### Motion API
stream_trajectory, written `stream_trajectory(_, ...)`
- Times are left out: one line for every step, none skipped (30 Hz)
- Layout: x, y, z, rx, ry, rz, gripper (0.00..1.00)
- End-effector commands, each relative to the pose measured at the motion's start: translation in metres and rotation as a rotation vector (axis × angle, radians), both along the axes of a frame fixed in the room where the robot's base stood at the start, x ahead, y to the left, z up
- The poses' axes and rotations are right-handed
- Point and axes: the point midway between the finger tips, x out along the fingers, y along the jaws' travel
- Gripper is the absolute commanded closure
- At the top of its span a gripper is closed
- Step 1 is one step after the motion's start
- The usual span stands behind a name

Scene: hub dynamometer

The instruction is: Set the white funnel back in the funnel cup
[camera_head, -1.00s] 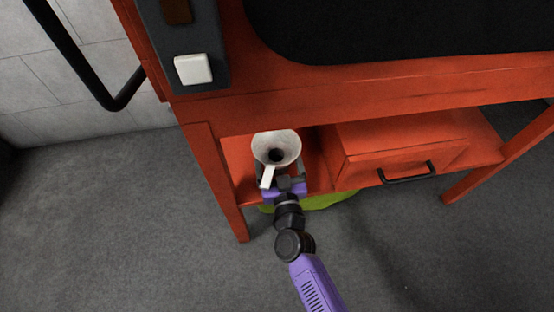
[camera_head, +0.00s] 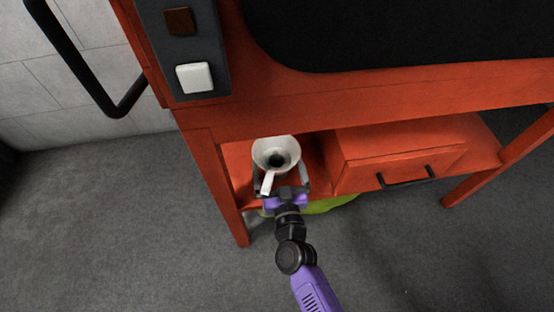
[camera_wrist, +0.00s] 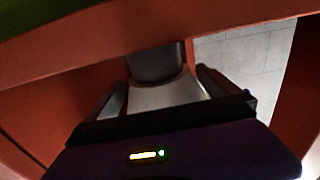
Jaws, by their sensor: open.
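The white funnel (camera_head: 276,147) sits mouth up in the open lower bay of the red bench, its tab pointing toward me. A dark round opening shows in its middle. My gripper (camera_head: 281,174) is open, with one finger on each side of the funnel and space between them. In the wrist view, the pale funnel body (camera_wrist: 163,96) lies between the two spread dark fingers of my gripper (camera_wrist: 163,92). A dark grey cup-like part (camera_wrist: 155,65) is right against the funnel there. I cannot tell how fully the funnel is seated in it.
The red bench top edge (camera_head: 330,98) overhangs the bay. A red drawer (camera_head: 400,160) with a black handle (camera_head: 408,178) is to the right, and a bench leg (camera_head: 225,190) to the left. Something yellow-green (camera_head: 330,204) lies below the shelf. The floor in front is open.

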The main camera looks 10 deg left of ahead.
Motion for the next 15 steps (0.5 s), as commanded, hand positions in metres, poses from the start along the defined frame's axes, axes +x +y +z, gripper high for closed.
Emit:
stream_trajectory(-0.011, -0.003, 0.002, 0.001, 0.002, -0.001, 0.00)
stream_trajectory(-0.017, -0.005, 0.002, 0.000, 0.003, 0.000, 0.00)
stream_trajectory(-0.025, -0.007, 0.002, 0.000, 0.003, 0.000, 0.00)
stream_trajectory(-0.032, -0.009, 0.001, 0.000, 0.003, 0.000, 0.00)
stream_trajectory(-0.038, -0.011, 0.001, 0.000, 0.003, -0.001, 0.00)
stream_trajectory(-0.046, -0.014, 0.002, 0.000, 0.003, -0.001, 0.00)
stream_trajectory(-0.052, -0.015, 0.002, 0.001, 0.003, -0.001, 0.00)
stream_trajectory(-0.058, -0.017, 0.001, -0.001, 0.003, -0.001, 0.00)
stream_trajectory(-0.065, -0.019, 0.002, 0.001, 0.002, -0.001, 0.00)
stream_trajectory(-0.070, -0.021, 0.001, 0.000, 0.002, -0.001, 0.00)
stream_trajectory(-0.074, -0.022, 0.002, -0.001, 0.002, -0.001, 0.00)
stream_trajectory(-0.080, -0.024, 0.001, 0.000, 0.002, -0.001, 0.00)
stream_trajectory(-0.084, -0.025, 0.001, 0.001, 0.001, -0.001, 0.00)
stream_trajectory(-0.087, -0.026, 0.001, 0.000, 0.001, -0.001, 0.00)
stream_trajectory(-0.091, -0.027, 0.001, 0.001, 0.001, -0.001, 0.00)
